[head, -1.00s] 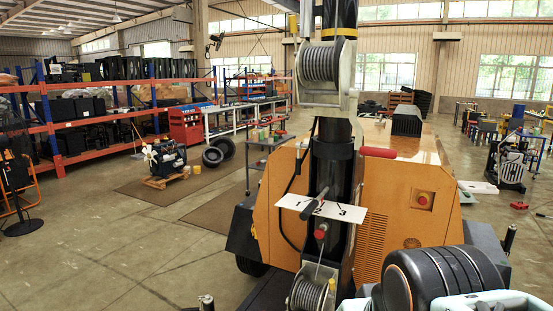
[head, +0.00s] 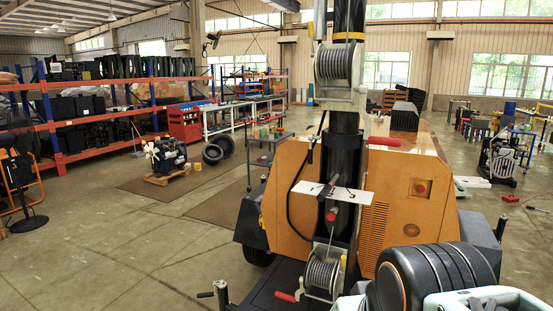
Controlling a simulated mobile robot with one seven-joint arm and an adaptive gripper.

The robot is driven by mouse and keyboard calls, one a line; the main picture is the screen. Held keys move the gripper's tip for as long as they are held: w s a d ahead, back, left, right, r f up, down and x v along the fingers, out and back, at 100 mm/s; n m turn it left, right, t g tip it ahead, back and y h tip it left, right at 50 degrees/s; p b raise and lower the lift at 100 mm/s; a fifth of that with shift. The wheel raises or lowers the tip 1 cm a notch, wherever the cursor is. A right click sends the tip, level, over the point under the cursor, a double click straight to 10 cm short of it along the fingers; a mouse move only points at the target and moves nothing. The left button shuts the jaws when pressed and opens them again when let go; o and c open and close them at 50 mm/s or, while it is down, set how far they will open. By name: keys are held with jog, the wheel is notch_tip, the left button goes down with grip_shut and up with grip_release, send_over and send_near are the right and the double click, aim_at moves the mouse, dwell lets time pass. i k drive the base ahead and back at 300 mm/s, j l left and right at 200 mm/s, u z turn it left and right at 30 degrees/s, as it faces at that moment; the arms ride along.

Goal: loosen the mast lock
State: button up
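The light tower's black mast (head: 347,160) stands upright in front of the orange housing (head: 400,205). A white plate (head: 355,194) with printed numbers crosses the mast. A dark bar-shaped handle (head: 328,187) sticks out over the plate and hides part of its markings. A red knob (head: 331,215) sits just below the plate on the mast. I cannot tell for sure which of these is the mast lock. My gripper is not in view; only dark and pale parts, apparently of my arm, show at the lower right, apart from the handle and knob.
A jack crank (head: 213,292) stands at the front left.

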aim_at(311, 137)
jog(key=k+j, duration=0.15)
jog(key=j, duration=0.2)
jog(key=k+j+z, duration=0.1)
jog(key=j, duration=0.25)
jog(key=k+j, duration=0.15)
jog(key=j, duration=0.2)
jog(key=k+j+z, duration=0.1)
jog(key=j, duration=0.3)
jog(key=j+z, duration=0.1)
jog(key=j, duration=0.3)
jog(key=k+j, duration=0.1)
jog(key=j, duration=0.25)
jog(key=j+z, duration=0.1)
jog(key=j, duration=0.3)
jog(key=i+j+z, duration=0.1)
jog(key=j, duration=0.3)
jog(key=i+j, duration=0.15)
jog(key=j, duration=0.25)
jog(key=i+j+z, duration=0.15)
jog(key=j, duration=0.2)
jog(key=i+j+z, duration=0.1)
jog(key=i+j, duration=0.45)
jog(key=j, duration=0.15)
jog(key=i+j+z, duration=0.15)
jog(key=i, duration=0.3)
jog(key=i+j+z, duration=0.15)
jog(key=i+j, duration=0.2)
jog(key=i+l+z, duration=0.2)
jog(key=i, duration=0.9)
jog(key=j, duration=0.1)
